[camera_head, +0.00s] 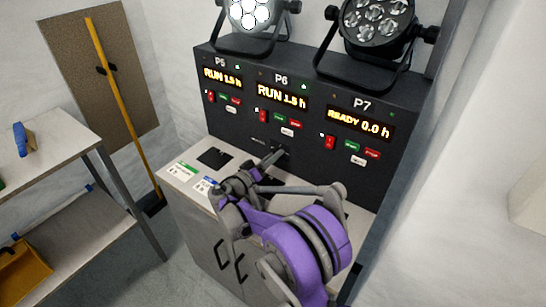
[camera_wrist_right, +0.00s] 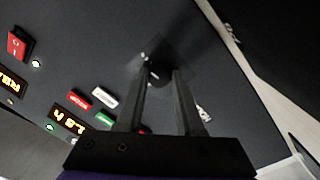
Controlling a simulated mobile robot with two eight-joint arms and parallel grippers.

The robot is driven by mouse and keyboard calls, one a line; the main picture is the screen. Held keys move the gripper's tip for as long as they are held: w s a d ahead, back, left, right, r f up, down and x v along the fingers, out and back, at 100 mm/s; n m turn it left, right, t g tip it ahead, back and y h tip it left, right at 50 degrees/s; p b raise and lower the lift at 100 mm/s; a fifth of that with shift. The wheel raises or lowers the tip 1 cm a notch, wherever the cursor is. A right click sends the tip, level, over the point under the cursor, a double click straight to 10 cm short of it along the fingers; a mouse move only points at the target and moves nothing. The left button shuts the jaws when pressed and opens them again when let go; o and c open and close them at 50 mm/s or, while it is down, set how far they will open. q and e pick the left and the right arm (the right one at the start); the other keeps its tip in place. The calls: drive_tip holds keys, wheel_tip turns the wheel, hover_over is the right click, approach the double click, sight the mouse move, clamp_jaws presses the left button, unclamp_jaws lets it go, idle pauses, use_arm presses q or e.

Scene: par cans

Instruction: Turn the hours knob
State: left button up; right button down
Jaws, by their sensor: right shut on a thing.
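The hours knob (camera_wrist_right: 154,75) is a small dark knob low on the black control panel (camera_head: 316,154), mostly hidden by the fingers. My right gripper (camera_head: 279,153) reaches the panel below the P6 display (camera_head: 281,96). In the right wrist view my right gripper (camera_wrist_right: 157,72) has its two fingertips closed on the knob, close to the panel face. The P6 display reads RUN with about 1.5 h. The P5 display (camera_head: 222,79) reads RUN with about 1.5 h, and the P7 display (camera_head: 360,122) reads READY 0.0 h. My left gripper is not in view.
Two stage lamps stand on the panel top; the left lamp (camera_head: 251,13) is lit, the right lamp (camera_head: 378,20) dark. Red, green and white buttons sit under each display. A cabinet top (camera_head: 184,173) lies in front. A table (camera_head: 50,145) stands left, a yellow pole (camera_head: 122,105) behind.

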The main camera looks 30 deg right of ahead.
drive_tip(key=c, duration=0.5)
unclamp_jaws()
drive_tip(key=shift+c, duration=0.2)
drive_tip(key=v, duration=1.1)
drive_tip(key=shift+d, duration=0.1)
